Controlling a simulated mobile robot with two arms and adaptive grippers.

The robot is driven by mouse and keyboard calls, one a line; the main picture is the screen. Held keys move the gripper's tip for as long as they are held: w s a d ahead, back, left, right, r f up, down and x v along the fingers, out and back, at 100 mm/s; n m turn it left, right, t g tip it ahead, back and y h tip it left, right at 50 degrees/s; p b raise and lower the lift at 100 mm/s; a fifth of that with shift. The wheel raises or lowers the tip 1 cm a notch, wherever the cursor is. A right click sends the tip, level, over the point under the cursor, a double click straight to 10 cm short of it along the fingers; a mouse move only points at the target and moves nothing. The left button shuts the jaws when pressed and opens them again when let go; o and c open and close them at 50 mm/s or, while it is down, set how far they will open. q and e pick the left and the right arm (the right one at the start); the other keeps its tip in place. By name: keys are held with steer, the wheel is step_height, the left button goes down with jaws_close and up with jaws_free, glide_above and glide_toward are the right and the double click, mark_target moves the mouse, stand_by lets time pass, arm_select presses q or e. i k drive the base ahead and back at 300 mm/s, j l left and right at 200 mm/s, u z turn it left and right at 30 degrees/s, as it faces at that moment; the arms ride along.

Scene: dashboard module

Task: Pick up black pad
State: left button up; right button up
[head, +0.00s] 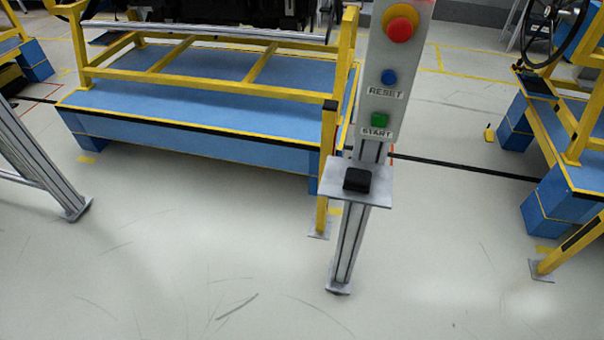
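A small black pad (357,180) lies on a grey metal plate (377,194) fixed to an upright aluminium post. It is right of the middle in the head view, below the post's button panel. Nothing covers the pad from above. Neither of my grippers shows in this view.
The button panel (397,70) has a red stop knob, a blue reset button and a green start button. Behind it stands a blue platform (200,110) with a yellow frame. Another blue and yellow platform (562,190) is at the right. The grey floor in front is clear.

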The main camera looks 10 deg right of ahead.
mark_target(356, 179)
steer(key=i+l+u, duration=0.1)
steer(key=l+u, duration=1.5)
steer(key=k+l+u, duration=0.15)
steer(key=l+u, duration=0.25)
